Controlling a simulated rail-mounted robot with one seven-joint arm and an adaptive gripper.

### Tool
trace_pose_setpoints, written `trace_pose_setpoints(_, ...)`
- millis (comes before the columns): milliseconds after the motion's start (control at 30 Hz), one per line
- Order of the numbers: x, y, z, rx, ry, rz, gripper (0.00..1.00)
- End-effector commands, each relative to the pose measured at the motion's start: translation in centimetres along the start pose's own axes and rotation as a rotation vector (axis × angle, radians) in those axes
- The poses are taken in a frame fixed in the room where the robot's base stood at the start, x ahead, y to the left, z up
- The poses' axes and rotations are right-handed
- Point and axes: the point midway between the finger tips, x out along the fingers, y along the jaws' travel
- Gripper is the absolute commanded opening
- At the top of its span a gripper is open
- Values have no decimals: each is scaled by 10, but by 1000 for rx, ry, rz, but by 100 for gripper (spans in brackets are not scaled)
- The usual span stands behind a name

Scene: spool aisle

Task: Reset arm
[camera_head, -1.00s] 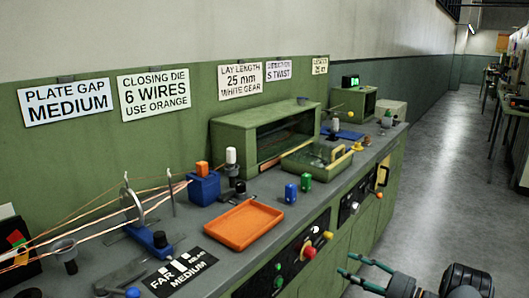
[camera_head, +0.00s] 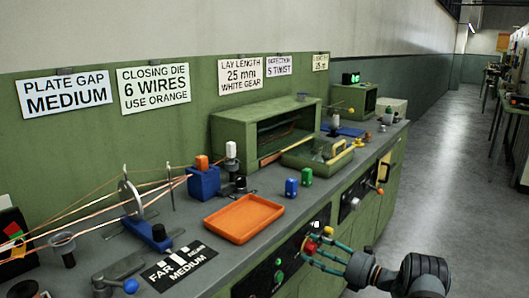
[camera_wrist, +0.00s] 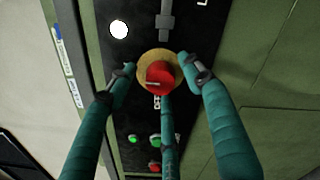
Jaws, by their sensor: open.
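My gripper (camera_head: 312,250) has teal fingers and is at the front panel of the green bench, at the right of the head view. Its fingers are spread. In the wrist view my gripper (camera_wrist: 155,74) has a finger on either side of a red button (camera_wrist: 160,79) with a yellow round part behind it, and a third finger below. I cannot tell whether any finger touches the button. The red button also shows in the head view (camera_head: 310,247), partly among the fingertips. Nothing is seen held.
A white round button (camera_wrist: 118,30) and small green buttons (camera_wrist: 133,139) are on the dark panel. The aisle floor (camera_head: 440,170) at right is clear.

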Motion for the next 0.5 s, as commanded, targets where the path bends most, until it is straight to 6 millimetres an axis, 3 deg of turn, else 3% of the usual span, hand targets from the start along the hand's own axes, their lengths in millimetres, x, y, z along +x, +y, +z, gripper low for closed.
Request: trace_pose_setpoints(500, 0, -4, -5, -754, 0, 1, 51)
